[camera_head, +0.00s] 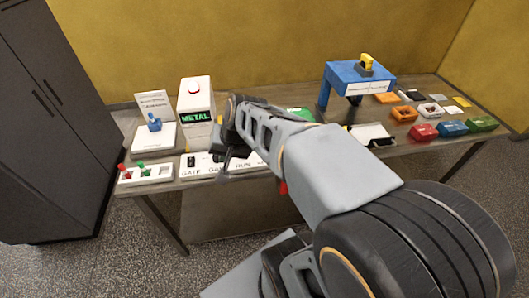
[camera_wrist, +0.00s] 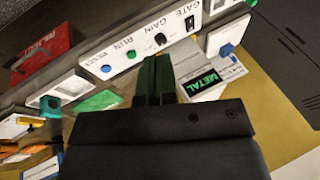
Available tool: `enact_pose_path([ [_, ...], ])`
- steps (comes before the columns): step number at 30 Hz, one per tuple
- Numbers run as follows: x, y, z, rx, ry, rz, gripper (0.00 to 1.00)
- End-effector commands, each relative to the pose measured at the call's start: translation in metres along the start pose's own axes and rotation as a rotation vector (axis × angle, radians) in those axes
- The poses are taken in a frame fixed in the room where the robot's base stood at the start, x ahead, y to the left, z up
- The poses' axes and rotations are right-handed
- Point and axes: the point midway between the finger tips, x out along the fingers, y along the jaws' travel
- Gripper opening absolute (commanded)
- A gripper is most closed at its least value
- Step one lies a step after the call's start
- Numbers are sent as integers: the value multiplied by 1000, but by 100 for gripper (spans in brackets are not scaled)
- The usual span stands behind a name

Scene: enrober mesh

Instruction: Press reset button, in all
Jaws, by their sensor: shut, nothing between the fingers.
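The white control panel (camera_wrist: 140,50) crosses the upper wrist view, with labels RESET, RUN, GAIN and GATE. The blue reset button (camera_wrist: 106,69) sits by the RESET label, left of the button by RUN (camera_wrist: 131,54). A black knob (camera_wrist: 160,39) and a GATE switch (camera_wrist: 190,22) are farther right. My gripper (camera_wrist: 157,58) is shut and empty, its tips in front of the panel, right of the reset button in that view. I cannot tell whether they touch the panel. In the head view, my arm hides the reset end of the panel (camera_head: 197,168).
A white unit with a lit METAL display (camera_head: 196,116) and red top stands behind the panel. A blue stand (camera_head: 358,75) and several coloured blocks are at right. A red REJECT bin (camera_wrist: 42,42) shows.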

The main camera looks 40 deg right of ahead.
Motion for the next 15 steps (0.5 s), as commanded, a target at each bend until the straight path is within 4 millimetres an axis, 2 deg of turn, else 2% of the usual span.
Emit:
enact_pose_path([
  [1,15,10,-24,182,-11,-38,0],
  [6,50,48,-99,755,-2,-191,0],
  [9,65,78,-132,1012,14,-263,0],
  [12,76,106,-155,1205,32,-319,0],
  [15,83,127,-170,1340,46,-360,0],
])
